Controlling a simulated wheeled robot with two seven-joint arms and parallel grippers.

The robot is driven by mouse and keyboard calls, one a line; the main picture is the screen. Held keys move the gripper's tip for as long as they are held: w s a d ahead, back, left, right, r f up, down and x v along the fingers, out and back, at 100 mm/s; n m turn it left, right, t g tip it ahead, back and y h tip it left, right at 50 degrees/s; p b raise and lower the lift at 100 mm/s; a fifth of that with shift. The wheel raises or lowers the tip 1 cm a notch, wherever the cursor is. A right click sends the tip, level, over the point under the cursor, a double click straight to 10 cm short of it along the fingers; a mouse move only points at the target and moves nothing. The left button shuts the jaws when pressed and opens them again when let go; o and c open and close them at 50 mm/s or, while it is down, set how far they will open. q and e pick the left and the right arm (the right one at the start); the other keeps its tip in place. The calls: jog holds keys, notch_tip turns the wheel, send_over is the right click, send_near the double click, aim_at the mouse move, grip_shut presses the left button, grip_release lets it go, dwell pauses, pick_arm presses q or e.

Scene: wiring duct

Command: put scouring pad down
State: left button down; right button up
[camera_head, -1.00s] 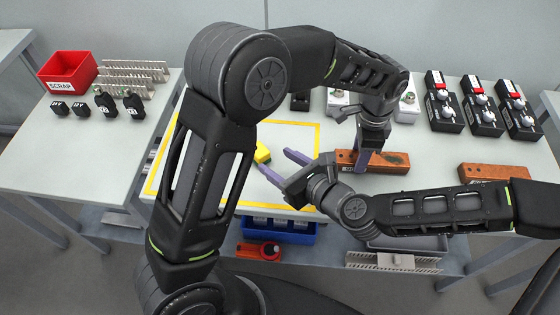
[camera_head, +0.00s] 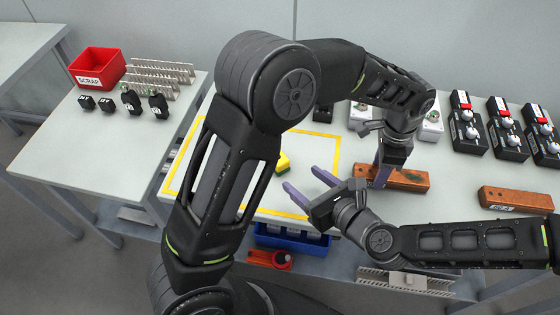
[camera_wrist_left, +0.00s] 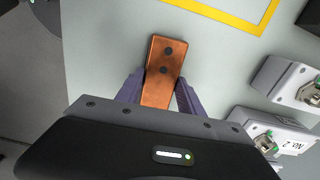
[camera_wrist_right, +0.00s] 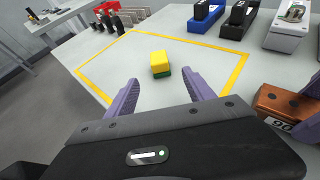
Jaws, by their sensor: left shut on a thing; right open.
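The scouring pad (camera_head: 283,160), yellow with a green underside, lies on the table inside the yellow outline. In the right wrist view the pad (camera_wrist_right: 160,62) sits beyond my right fingers, touched by neither. My right gripper (camera_head: 300,178) is open and empty, just to the right of the pad and nearer the front; its fingers (camera_wrist_right: 160,95) are spread wide in the right wrist view. My left gripper (camera_head: 383,172) points down, shut on a brown-orange block (camera_head: 408,180). The left wrist view shows this block (camera_wrist_left: 160,85) between the fingers; I cannot tell whether it touches the table.
A second brown block (camera_head: 515,198) lies at right. Black units with red tops (camera_head: 467,125) stand behind it. A red scrap bin (camera_head: 97,68) and small black parts are on the left table. A blue bin (camera_head: 290,240) hangs below the front edge. The outlined area (camera_wrist_right: 190,92) is otherwise mostly clear.

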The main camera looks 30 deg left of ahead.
aim_at(284, 165)
jog(key=shift+a, duration=0.1)
jog(key=x, duration=0.6)
jog(key=shift+w+a+f, duration=0.15)
jog(key=shift+w+a, duration=0.05)
jog(key=shift+a, duration=0.05)
jog(key=x, duration=0.5)
jog(key=shift+w+a, duration=0.1)
jog(key=shift+c, duration=0.2)
grip_shut()
dwell(0.8)
